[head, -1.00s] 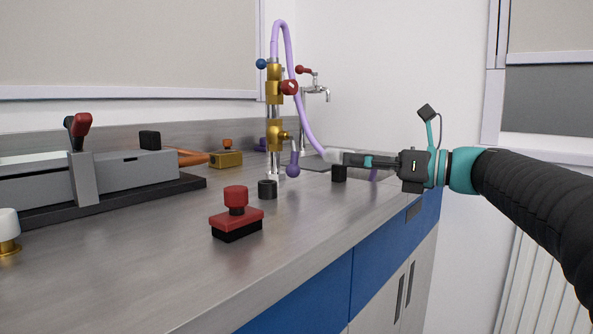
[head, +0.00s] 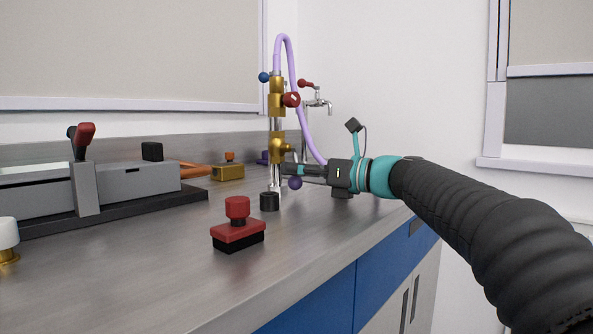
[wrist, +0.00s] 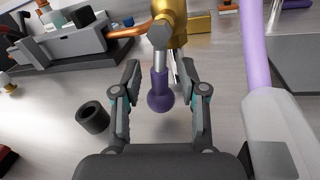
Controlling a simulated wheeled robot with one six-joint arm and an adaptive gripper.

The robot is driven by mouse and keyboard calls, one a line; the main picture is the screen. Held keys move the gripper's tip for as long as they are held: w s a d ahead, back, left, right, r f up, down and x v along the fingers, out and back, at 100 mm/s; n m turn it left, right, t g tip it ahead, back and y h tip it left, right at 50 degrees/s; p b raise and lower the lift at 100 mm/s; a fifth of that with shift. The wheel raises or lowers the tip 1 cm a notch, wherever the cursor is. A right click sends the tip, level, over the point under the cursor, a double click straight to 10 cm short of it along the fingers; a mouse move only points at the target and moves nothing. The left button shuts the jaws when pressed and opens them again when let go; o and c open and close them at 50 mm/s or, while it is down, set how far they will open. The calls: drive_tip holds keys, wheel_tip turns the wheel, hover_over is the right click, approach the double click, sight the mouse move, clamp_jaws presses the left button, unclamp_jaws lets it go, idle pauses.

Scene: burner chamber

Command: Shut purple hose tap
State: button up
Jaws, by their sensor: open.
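The purple hose tap has a purple lever handle with a ball end (wrist: 160,92), hanging down from a brass valve body (head: 279,149) on the stand. In the head view the purple ball (head: 295,183) shows just below my gripper (head: 290,170). In the wrist view my gripper (wrist: 160,100) is open, with one finger on each side of the handle. I cannot tell whether either finger touches it. The purple hose (head: 303,122) arches from the top of the stand down behind my gripper; it also shows at the right of the wrist view (wrist: 254,45).
A black cylinder (head: 270,201) and a red-topped black block (head: 238,232) stand on the bench in front. A red knob (head: 291,100) and a blue knob (head: 264,77) sit higher on the stand. A grey device (head: 125,181) is at left. Bare bench lies in the foreground.

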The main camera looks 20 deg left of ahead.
drive_tip(key=shift+a, duration=0.3)
clamp_jaws()
